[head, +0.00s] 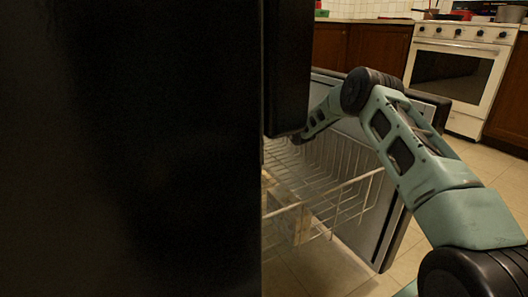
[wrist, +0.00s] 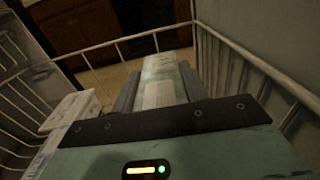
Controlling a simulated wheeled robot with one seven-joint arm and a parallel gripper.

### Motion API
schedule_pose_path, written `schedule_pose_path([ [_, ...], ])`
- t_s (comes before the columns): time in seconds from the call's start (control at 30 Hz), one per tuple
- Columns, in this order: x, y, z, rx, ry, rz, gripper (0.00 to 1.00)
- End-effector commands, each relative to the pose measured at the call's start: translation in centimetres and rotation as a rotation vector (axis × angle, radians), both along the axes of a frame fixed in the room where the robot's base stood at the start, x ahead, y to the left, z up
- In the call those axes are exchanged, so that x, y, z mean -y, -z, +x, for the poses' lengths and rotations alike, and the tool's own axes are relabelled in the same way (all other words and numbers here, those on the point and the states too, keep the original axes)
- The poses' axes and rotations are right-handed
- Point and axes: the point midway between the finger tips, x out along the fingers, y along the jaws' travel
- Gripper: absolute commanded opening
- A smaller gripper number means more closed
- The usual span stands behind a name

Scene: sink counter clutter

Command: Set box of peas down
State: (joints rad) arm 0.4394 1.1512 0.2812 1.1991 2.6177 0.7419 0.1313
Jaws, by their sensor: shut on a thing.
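My gripper (wrist: 160,90) shows in the wrist view with its two fingers closed on the sides of a pale green and white box, the box of peas (wrist: 162,68). The box sticks out ahead of the fingers, inside the wire basket (wrist: 122,42). I cannot tell whether its underside touches the basket floor. In the head view my arm reaches into the pulled-out wire basket (head: 345,190), and the gripper and held box are hidden behind the black panel.
A white box (wrist: 70,110) lies left of my gripper in the basket. In the head view a pale box (head: 300,222) stands in the basket. A large black panel (head: 140,150) blocks the left half. A stove (head: 458,70) and open tiled floor lie beyond.

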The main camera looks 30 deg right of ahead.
Motion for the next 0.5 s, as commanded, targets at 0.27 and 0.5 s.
schedule_pose_path([
  [0.27, 0.0, 4.2, 0.0, 0.003, 0.000, -0.001, 0.12],
  [0.5, 0.0, 7.4, 0.0, 0.002, 0.000, -0.001, 0.12],
])
